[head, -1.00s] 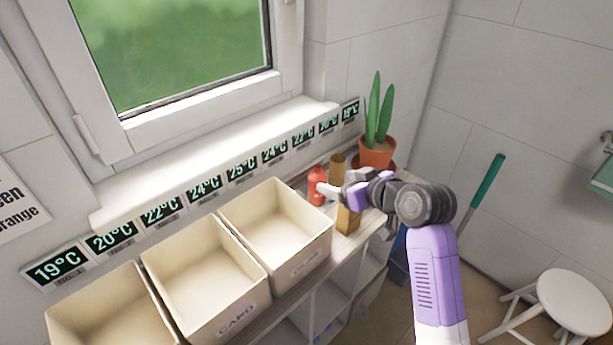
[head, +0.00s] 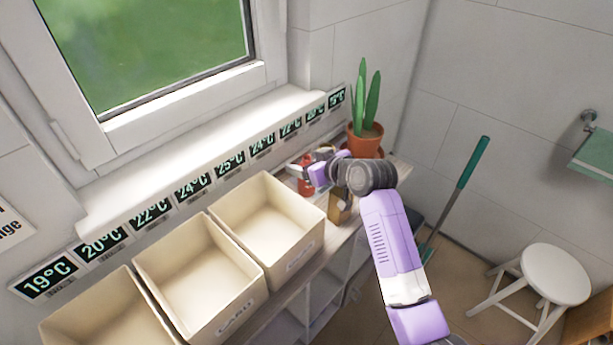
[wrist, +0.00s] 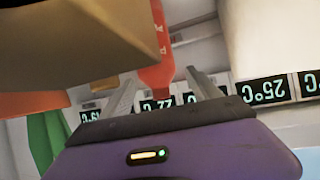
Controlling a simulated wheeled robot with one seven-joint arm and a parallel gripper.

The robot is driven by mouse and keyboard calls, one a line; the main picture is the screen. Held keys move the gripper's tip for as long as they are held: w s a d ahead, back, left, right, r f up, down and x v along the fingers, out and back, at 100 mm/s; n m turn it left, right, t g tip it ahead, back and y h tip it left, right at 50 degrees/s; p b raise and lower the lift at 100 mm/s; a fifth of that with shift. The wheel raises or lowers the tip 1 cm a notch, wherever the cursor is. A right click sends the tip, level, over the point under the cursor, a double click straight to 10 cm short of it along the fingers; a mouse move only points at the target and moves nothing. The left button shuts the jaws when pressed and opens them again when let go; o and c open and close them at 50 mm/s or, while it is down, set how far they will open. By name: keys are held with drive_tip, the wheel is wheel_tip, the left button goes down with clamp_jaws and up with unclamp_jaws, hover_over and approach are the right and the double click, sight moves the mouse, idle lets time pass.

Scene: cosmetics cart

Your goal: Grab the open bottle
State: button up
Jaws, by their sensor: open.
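A red bottle (head: 307,187) stands on the shelf top beside the right-hand bin, partly hidden by my gripper (head: 306,172). In the wrist view the red bottle (wrist: 152,72) shows between the two spread fingers of my gripper (wrist: 161,76), with light marks on its side. The fingers are open, and I cannot tell whether they touch it. A tan-brown container (head: 341,208) stands to the right, under my arm. A large tan block shape (wrist: 75,40) fills the upper left of the wrist view, close to the camera. I cannot tell which bottle is open.
Cream bins (head: 265,235) line the shelf to the left. A potted plant (head: 364,141) stands behind my arm in the corner. Temperature labels (head: 193,188) run along the wall under the window sill. A white stool (head: 555,275) and a green-handled tool (head: 472,162) are at right.

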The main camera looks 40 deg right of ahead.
clamp_jaws()
idle(0.3)
drive_tip(key=shift+r, duration=0.15)
